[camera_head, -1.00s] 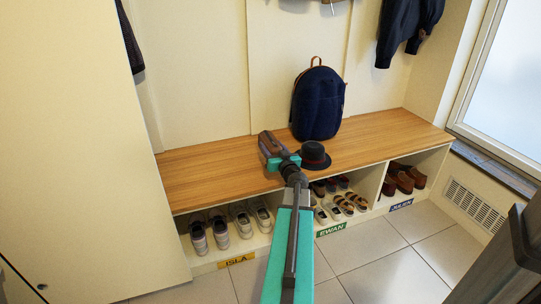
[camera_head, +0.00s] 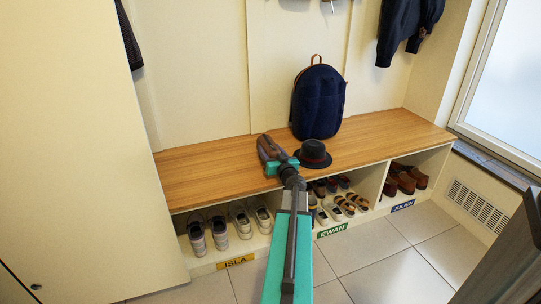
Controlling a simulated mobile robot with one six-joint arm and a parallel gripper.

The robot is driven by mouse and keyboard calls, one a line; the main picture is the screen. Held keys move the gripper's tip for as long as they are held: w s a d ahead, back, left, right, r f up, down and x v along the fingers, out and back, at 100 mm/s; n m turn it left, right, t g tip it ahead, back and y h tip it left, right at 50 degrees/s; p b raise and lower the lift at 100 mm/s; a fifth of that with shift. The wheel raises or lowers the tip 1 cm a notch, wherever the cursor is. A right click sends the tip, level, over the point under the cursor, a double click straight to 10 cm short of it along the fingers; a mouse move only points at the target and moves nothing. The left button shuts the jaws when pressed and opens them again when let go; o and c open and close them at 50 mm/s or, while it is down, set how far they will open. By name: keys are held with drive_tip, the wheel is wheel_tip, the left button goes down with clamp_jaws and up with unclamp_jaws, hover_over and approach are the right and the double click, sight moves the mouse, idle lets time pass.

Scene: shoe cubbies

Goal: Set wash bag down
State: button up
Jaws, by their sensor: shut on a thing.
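The wash bag (camera_head: 268,149) is a small dark brown-grey pouch at the middle of the wooden bench top (camera_head: 205,172). My teal gripper (camera_head: 279,163) is shut on it from the front side. The bag appears at or just above the bench surface; I cannot tell whether it touches the wood. My gripper and arm hide its near end.
A dark hat (camera_head: 313,155) lies just right of my gripper, and a navy backpack (camera_head: 318,101) stands behind it. The bench is clear to the left and far right. Cubbies below hold several shoes (camera_head: 218,231). A tall cream cabinet (camera_head: 80,150) stands at left.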

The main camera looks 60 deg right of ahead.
drive_tip(key=shift+f, duration=0.2)
idle(0.3)
drive_tip(key=o, duration=1.1)
drive_tip(key=shift+r, duration=0.1)
drive_tip(key=shift+p+v, duration=0.4)
drive_tip(key=shift+v, duration=0.55)
drive_tip(key=p+v, duration=0.2)
drive_tip(key=v, duration=0.6)
drive_tip(key=shift+s+a+r+p, duration=0.15)
drive_tip(key=shift+s+p, duration=0.1)
drive_tip(key=shift+p, duration=0.15)
drive_tip(key=shift+v, duration=0.8)
drive_tip(key=shift+o, duration=0.6)
